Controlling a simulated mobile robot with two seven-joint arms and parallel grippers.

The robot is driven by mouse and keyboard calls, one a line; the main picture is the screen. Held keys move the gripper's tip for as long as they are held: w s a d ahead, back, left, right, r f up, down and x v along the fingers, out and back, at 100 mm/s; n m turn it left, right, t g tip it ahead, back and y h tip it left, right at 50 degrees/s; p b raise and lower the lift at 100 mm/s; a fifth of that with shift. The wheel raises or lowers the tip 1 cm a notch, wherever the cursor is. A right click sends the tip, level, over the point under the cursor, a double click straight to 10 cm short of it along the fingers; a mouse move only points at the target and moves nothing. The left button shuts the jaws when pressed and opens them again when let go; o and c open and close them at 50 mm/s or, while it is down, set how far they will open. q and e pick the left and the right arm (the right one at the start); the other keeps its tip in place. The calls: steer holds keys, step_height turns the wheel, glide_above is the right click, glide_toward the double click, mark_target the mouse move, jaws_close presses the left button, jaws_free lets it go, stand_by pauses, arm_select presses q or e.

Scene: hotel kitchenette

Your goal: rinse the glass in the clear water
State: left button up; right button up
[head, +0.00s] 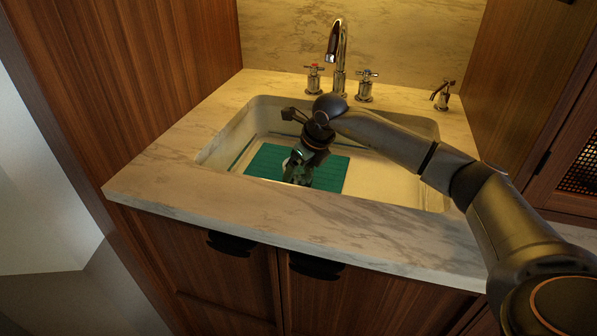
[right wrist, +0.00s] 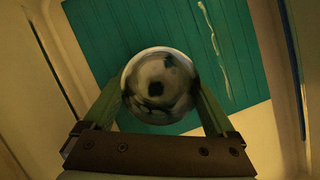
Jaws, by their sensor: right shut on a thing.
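My right gripper (head: 297,174) reaches down into the sink, over the teal mat (head: 331,176). In the right wrist view its two fingers are closed on the sides of a round, shiny glass (right wrist: 158,84), seen end-on with dark reflections. In the head view the gripper largely hides the glass; only a pale patch shows beside it. I cannot tell whether the glass touches the mat or any water. A pale wavy streak lies over the mat in the wrist view; I cannot tell if it is water. My left gripper is not in view.
The white sink basin (head: 390,188) is set in a marble counter (head: 190,190). A chrome faucet (head: 338,50) with two cross handles stands behind it, and a small dispenser (head: 441,96) stands at the right. Wooden panels flank the counter. The counter front is clear.

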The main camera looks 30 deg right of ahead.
steer(key=shift+w+a, duration=0.1)
steer(key=shift+w+a, duration=1.55)
steer(key=shift+w, duration=0.25)
steer(key=shift+s+d+p, duration=0.35)
steer(key=shift+s+d, duration=0.7)
steer(key=shift+s, duration=0.1)
steer(key=shift+s+d, duration=0.6)
steer(key=shift+s, duration=0.15)
arm_select(q)
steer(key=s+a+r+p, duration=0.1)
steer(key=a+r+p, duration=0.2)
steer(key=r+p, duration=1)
steer(key=p, duration=0.3)
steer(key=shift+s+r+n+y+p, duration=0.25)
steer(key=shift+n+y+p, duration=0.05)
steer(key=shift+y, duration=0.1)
arm_select(e)
step_height(320, 180, up, 22)
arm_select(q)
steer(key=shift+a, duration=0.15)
